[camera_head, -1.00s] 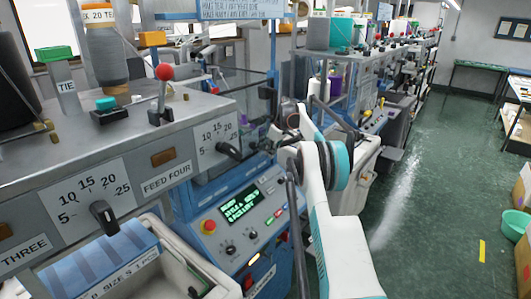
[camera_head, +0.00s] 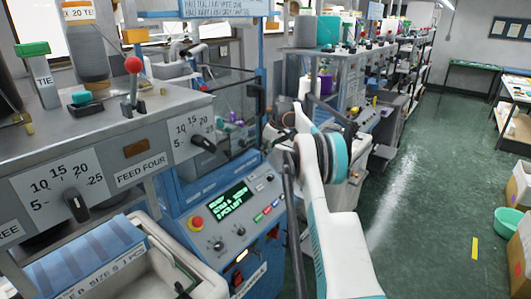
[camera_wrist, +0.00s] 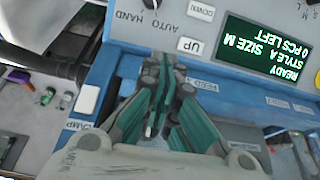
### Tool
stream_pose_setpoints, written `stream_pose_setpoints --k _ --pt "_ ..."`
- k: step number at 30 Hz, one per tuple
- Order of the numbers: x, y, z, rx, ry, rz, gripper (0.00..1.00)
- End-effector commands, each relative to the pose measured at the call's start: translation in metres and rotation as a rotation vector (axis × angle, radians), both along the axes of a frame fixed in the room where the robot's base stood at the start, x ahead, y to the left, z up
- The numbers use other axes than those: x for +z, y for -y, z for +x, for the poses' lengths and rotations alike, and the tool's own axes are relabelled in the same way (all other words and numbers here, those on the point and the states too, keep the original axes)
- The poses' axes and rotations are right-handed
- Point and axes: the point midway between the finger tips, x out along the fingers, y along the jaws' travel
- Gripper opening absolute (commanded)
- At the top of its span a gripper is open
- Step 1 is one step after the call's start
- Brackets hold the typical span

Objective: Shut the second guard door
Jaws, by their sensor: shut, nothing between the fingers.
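A clear guard door panel (camera_head: 228,108) in a blue frame stands on the blue machine in the head view. A black handle (camera_head: 257,98) is on its right edge. I cannot tell whether it is the second door or how far open it stands. My gripper (camera_wrist: 166,68) is shut and empty in the wrist view, over the blue machine's control panel front. In the head view it is largely hidden by my wrist, right of the door. The machine's display (camera_head: 226,201) glows green and also shows in the wrist view (camera_wrist: 265,48).
A grey feed unit (camera_head: 100,150) with dials and a red-knobbed lever fills the left. A bin (camera_head: 165,262) stands below it. More machines line the aisle behind. Green floor (camera_head: 415,190) is open at right, with boxes and a green tub (camera_head: 507,222) beyond.

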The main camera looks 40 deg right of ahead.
Motion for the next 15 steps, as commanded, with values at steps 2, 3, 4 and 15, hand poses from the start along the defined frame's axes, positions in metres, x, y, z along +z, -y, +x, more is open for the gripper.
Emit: stream_pose_setpoints --k 2,3,4,15 --pt "0.015 0.002 -0.006 -0.001 -0.001 0.000 0.00" --pt "0.021 0.003 -0.008 -0.001 -0.001 0.000 0.00" --pt "0.026 0.004 -0.010 -0.001 -0.001 0.000 0.00" --pt "0.081 0.012 -0.033 -0.002 -0.003 -0.001 0.00"
